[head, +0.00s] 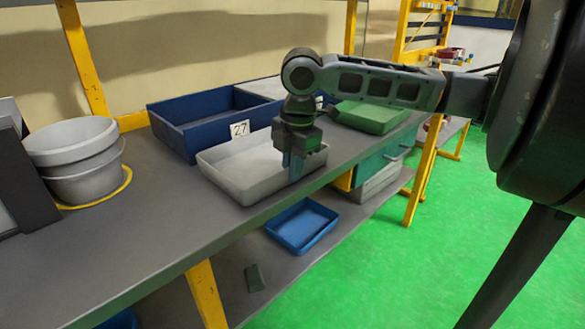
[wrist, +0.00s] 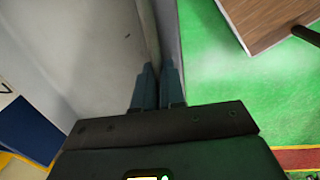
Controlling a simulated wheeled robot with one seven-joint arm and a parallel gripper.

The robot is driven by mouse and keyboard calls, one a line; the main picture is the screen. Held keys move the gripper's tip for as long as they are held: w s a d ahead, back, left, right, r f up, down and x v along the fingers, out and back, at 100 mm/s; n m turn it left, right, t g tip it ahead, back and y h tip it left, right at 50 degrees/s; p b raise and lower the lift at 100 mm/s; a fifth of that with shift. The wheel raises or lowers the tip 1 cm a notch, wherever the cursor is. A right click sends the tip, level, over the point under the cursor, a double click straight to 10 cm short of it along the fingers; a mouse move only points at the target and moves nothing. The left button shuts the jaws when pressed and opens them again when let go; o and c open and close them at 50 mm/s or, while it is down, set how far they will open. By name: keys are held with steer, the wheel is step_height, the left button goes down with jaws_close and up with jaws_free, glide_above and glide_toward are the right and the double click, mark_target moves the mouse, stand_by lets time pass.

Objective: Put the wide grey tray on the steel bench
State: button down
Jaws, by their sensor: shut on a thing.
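The wide grey tray (head: 222,178) is a shallow, light grey, empty-looking tray at the front of the steel bench (head: 150,232), close to the bench's front edge. My gripper (head: 292,168) points down at the tray's front right side and is shut on its wall. In the wrist view, my gripper's blue-grey fingers (wrist: 158,76) pinch the wall of the grey tray (wrist: 85,50). I cannot tell whether the tray's base touches the bench. My gripper hides part of the tray's right side.
A blue bin (head: 195,122) labelled 27 stands right behind the tray. A green tray (head: 370,117) is to the right. Grey buckets (head: 82,160) stand at the left. A blue tray (head: 302,226) lies on the lower shelf. The bench's front left is clear.

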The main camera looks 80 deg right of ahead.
steer(key=c, duration=1.2)
jaws_free()
steer(key=shift+r, duration=0.1)
steer(key=r, duration=0.4)
steer(key=r+p, duration=0.1)
steer(key=r, duration=0.3)
steer(key=s+r, duration=0.1)
steer(key=r, duration=0.3)
steer(key=shift+a, duration=0.4)
